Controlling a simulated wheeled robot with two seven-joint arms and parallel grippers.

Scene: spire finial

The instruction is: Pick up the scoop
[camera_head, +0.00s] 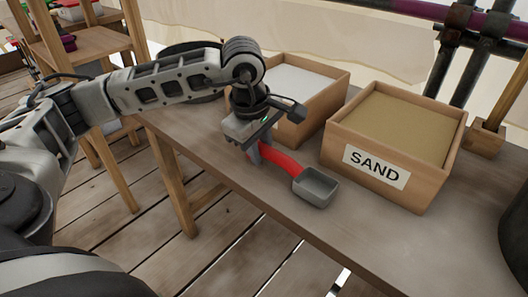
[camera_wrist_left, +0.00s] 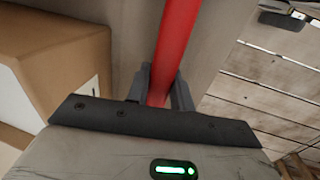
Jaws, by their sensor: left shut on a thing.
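The scoop (camera_head: 316,187) has a red handle and a grey, box-shaped metal bowl. It is at the table's near side, in front of the sand box, with its bowl toward the right. My left gripper (camera_head: 254,154) is shut on the red handle, near the handle's left end. In the left wrist view the red handle (camera_wrist_left: 176,45) runs up between the two dark fingers of my left gripper (camera_wrist_left: 160,88). I cannot tell whether the scoop touches the tabletop. My right gripper is not in view.
A wooden box labelled SAND (camera_head: 392,181) stands on the wooden table (camera_head: 385,240) right of the scoop. Another wooden box with white contents (camera_head: 300,84) stands behind my left gripper. A dark round object (camera_head: 514,225) is at the right edge. The table's front right is clear.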

